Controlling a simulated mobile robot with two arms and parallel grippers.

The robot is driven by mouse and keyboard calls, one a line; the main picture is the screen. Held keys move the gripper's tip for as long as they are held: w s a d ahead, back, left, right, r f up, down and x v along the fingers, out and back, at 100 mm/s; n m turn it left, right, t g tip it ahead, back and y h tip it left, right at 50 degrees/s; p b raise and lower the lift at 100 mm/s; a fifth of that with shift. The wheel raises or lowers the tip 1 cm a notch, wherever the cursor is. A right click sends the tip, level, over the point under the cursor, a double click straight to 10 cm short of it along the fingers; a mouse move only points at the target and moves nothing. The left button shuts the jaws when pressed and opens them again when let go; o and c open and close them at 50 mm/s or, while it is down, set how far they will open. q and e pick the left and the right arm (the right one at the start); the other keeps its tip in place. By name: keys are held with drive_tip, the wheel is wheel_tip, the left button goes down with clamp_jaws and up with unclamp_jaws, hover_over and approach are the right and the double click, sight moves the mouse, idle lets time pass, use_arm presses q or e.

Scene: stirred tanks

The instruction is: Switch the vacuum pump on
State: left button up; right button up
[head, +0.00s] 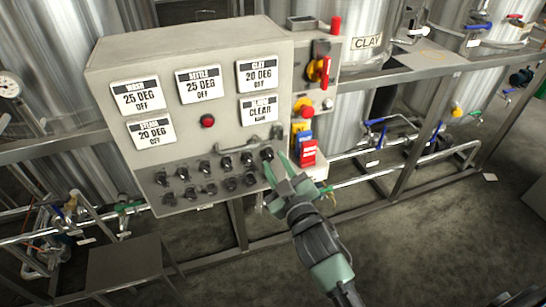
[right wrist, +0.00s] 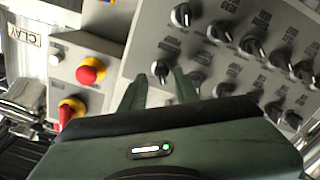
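The grey control panel (head: 190,115) carries rows of black rotary knobs with small labels too small to read, so I cannot tell which one belongs to the vacuum pump. My right gripper (head: 276,167) is at the right end of the knob rows, its fingers pointing at the panel. In the right wrist view the right gripper (right wrist: 159,86) is open, with a gap between its fingers. One black knob (right wrist: 161,70) shows between and just beyond the fingertips; I cannot tell whether they touch it. The knob (head: 267,153) also shows in the head view. My left gripper is not in view.
Displays such as the "WASH" plate (head: 137,96) and a red lamp (head: 208,121) are on the panel. Right of it are a red-on-yellow rotary switch (head: 319,70), a red mushroom button (right wrist: 90,71) and red tags (head: 308,152). Steel tanks (head: 362,20) and pipes stand behind.

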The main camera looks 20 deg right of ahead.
sight(269, 153)
drive_tip(key=shift+w+a, duration=0.15)
drive_tip(key=shift+w, duration=0.85)
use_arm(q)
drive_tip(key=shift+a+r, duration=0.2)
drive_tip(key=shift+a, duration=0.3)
use_arm(e)
drive_tip(key=shift+w, duration=0.25)
clamp_jaws()
use_arm(q)
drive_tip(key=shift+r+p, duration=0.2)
drive_tip(key=shift+p, duration=0.1)
use_arm(e)
drive_tip(key=shift+m, duration=0.4)
drive_tip(key=m+p, duration=0.2)
drive_tip(key=m, duration=0.3)
drive_tip(key=shift+r+m+p, duration=0.1)
drive_tip(key=shift+m+p, duration=0.2)
use_arm(q)
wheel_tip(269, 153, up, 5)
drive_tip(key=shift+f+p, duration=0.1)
drive_tip(key=shift+p, duration=1)
use_arm(e)
drive_tip(key=m, duration=0.5)
drive_tip(key=shift+m, duration=0.4)
